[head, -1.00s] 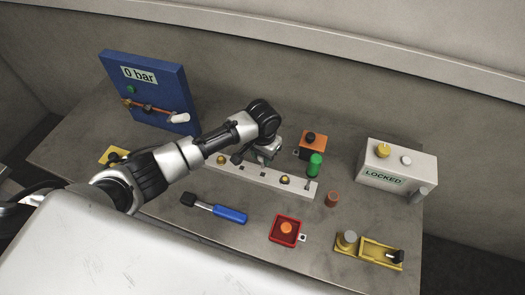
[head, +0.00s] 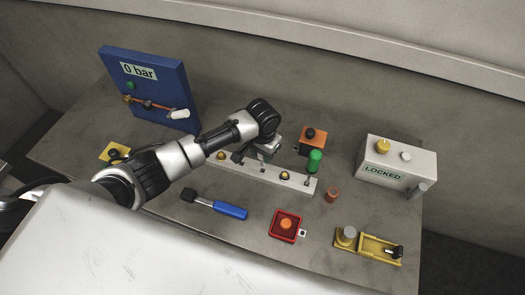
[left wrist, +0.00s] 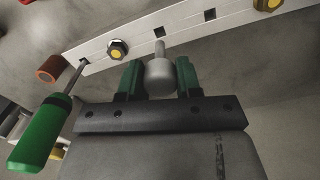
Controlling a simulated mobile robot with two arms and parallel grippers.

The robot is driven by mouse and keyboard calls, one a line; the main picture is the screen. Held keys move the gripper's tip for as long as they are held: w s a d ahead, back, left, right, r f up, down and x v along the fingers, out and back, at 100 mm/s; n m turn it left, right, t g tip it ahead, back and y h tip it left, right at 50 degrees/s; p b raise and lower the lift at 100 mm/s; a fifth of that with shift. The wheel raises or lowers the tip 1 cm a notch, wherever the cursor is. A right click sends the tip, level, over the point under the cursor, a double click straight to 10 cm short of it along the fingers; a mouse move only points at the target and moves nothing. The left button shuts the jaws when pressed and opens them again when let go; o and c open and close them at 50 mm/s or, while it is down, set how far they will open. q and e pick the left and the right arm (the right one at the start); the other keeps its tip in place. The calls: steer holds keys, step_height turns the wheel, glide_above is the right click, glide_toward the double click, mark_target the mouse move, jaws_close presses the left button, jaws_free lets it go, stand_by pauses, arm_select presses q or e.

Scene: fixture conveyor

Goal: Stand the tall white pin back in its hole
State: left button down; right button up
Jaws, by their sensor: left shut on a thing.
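The tall white pin (left wrist: 160,75) shows pale grey in the left wrist view, with a thick body and a thinner shank pointing at the bar. My left gripper (left wrist: 159,82) is shut on its body between two green fingertips. The shank's tip appears just short of a square hole (left wrist: 160,32) in the white bar (left wrist: 120,38); I cannot tell its height above the bar. In the head view my left gripper (head: 264,150) is over the middle of the bar (head: 240,174), and the pin is mostly hidden there. My right gripper is not in view.
A green-handled tool (head: 314,161) stands at the bar's right end, its shaft meeting another hole. Brass nuts (head: 285,175) sit on the bar. A brown cylinder (head: 331,195), orange box (head: 313,138), red box (head: 285,225) and blue-handled tool (head: 230,211) are around it.

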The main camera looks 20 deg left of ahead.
mark_target(262, 165)
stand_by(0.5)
arm_select(q)
steer(key=shift+f, duration=0.3)
steer(key=shift+f+b, duration=0.85)
steer(key=shift+f, duration=0.65)
steer(key=shift+f+b, duration=0.65)
steer(key=shift+f, duration=0.45)
steer(key=shift+f, duration=0.2)
steer(key=c, duration=1.1)
jaws_free()
steer(key=shift+f, duration=0.1)
steer(key=o, duration=0.6)
